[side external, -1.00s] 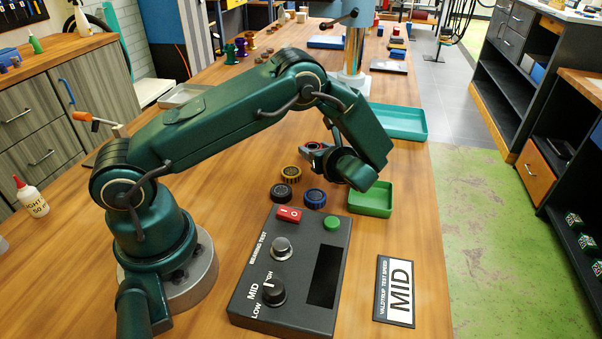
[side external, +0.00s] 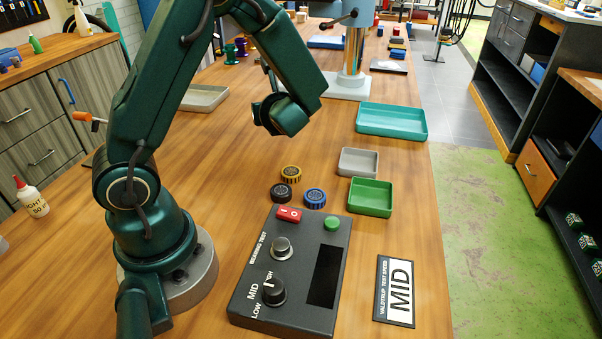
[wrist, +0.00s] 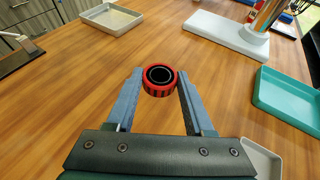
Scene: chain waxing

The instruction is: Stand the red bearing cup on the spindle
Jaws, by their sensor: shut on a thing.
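The red bearing cup (wrist: 159,91) is a red ring with dark slots and a dark open centre. In the wrist view my gripper (wrist: 160,74) is shut on it, one finger on each side, above the wooden table. In the side view the cup and most of the jaws are hidden by my wrist. The bearing test box (side external: 250,286) stands on the near table with a silver round piece (side external: 281,247) on top; I cannot tell whether this is the spindle.
Yellow (side external: 291,173), black (side external: 281,193) and blue (side external: 315,198) cups stand behind the box. Green (side external: 370,210), grey (side external: 358,174) and teal (side external: 392,134) trays line the right. A press column (side external: 353,62) stands further back. The table's middle is clear.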

